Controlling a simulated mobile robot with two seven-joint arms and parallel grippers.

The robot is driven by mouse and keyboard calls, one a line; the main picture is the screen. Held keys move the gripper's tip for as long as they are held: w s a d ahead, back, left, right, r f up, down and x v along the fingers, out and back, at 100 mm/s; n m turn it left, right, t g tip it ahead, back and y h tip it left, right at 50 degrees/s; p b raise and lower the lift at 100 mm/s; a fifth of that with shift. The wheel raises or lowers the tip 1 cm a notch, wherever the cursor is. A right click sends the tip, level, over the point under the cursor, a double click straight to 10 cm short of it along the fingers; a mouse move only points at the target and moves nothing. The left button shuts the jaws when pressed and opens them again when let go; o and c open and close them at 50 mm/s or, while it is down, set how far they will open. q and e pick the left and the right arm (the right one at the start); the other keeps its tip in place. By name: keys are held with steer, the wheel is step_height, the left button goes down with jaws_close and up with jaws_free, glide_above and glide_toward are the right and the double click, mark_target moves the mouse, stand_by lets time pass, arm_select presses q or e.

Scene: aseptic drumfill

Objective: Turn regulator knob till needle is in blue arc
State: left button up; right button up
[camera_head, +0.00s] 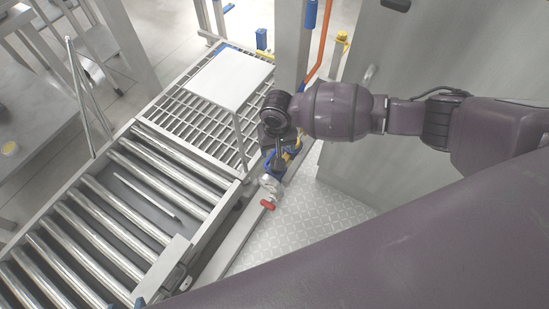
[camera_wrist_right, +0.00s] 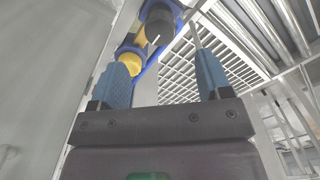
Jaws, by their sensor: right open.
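My right gripper (camera_wrist_right: 163,65) is open in the right wrist view, its two blue fingers apart with nothing between their pads. Beyond the fingertips is a dark round knob (camera_wrist_right: 159,23) in a blue housing, probably the regulator knob. A yellow round part (camera_wrist_right: 132,61) in a blue ring sits beside it, partly behind the left finger. In the head view the right gripper (camera_head: 279,150) points down over the blue and yellow fittings (camera_head: 275,167) and partly hides them. No gauge face, needle or blue arc can be made out. My left gripper is not in view.
A red-handled valve (camera_head: 268,204) sits just below the fittings. A roller conveyor (camera_head: 110,215) and a grating with a white plate (camera_head: 228,77) lie to the left. A grey cabinet wall (camera_head: 440,50) stands to the right, above a bare tread-plate floor (camera_head: 310,225).

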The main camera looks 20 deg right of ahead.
step_height(320, 180, down, 6)
steer(key=shift+s+f+b, duration=0.1)
steer(key=shift+f+b, duration=0.1)
steer(key=shift+b, duration=0.75)
steer(key=shift+f, duration=0.65)
steer(key=shift+c, duration=0.4)
steer(key=c, duration=0.8)
steer(key=shift+c, duration=0.2)
